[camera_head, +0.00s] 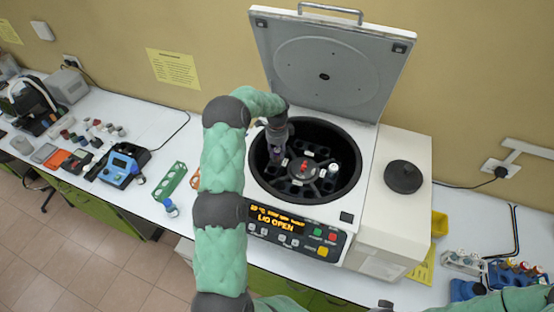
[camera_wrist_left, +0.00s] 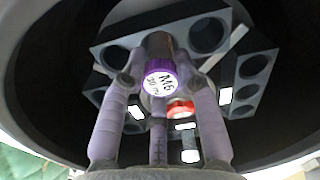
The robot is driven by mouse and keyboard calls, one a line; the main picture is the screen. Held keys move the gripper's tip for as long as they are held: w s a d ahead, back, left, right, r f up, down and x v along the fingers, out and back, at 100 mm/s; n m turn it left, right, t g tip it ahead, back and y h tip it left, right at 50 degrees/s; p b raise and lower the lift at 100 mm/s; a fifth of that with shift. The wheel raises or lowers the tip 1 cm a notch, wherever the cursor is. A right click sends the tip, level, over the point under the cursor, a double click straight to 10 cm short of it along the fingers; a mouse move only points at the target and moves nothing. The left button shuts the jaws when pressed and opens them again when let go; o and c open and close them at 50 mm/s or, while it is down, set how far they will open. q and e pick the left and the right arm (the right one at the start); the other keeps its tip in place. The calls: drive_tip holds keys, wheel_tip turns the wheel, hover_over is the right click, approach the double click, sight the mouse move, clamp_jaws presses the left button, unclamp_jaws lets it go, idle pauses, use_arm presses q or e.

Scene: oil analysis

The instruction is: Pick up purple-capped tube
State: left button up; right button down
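The purple-capped tube (camera_wrist_left: 160,84) is in the left wrist view, its labelled cap facing the camera, in the centrifuge bowl. My left gripper (camera_head: 277,152) reaches down into the left part of the open centrifuge (camera_head: 356,186). In the wrist view its fingers (camera_wrist_left: 162,78) flank the tube, with the tips beside its body below the cap. I cannot tell whether the tips press on it. In the head view the gripper and arm mostly hide the tube.
The centrifuge lid (camera_head: 330,72) stands open at the back. A red rotor knob (camera_wrist_left: 180,108) is close to the tube. A white-capped tube (camera_head: 333,169) stands in the rotor's right side. A green rack (camera_head: 169,181) lies left of the centrifuge. A tube rack (camera_head: 463,262) stands at right.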

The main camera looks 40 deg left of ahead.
use_arm(q)
drive_tip(key=shift+c, duration=0.5)
drive_tip(key=shift+r, duration=0.2)
wheel_tip(320, 180, up, 9)
drive_tip(key=shift+b, duration=1.2)
drive_tip(key=shift+r, duration=0.3)
